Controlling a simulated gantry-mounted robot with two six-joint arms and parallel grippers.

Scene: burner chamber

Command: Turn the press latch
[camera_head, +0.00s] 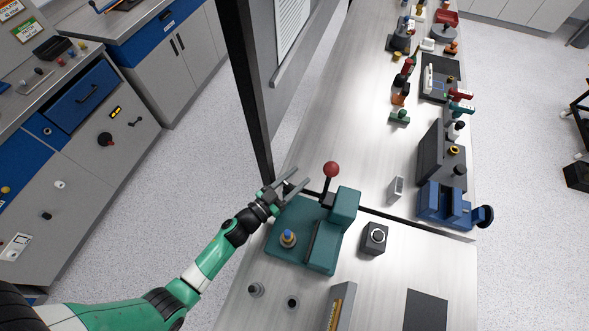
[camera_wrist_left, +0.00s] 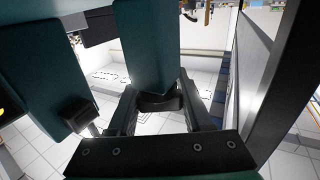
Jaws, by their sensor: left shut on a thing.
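The teal press (camera_head: 318,240) stands on the near bench in the head view, with a red-ball lever (camera_head: 331,170) upright at its back. My left gripper (camera_head: 302,177) is at the press's back left edge, beside the lever. In the left wrist view its two dark fingers lie on either side of a dark part that I take for the press latch (camera_wrist_left: 160,102), below a teal block (camera_wrist_left: 150,45). The gripper is shut on this part. In the head view the latch cannot be made out. My right gripper is not in view.
A small black box with a round button (camera_head: 375,238) stands right of the press. A blue vise (camera_head: 445,205) and a dark grey device (camera_head: 437,160) are farther right. A dark upright post (camera_head: 250,90) rises close behind my left gripper. Bare bench lies right of the button box.

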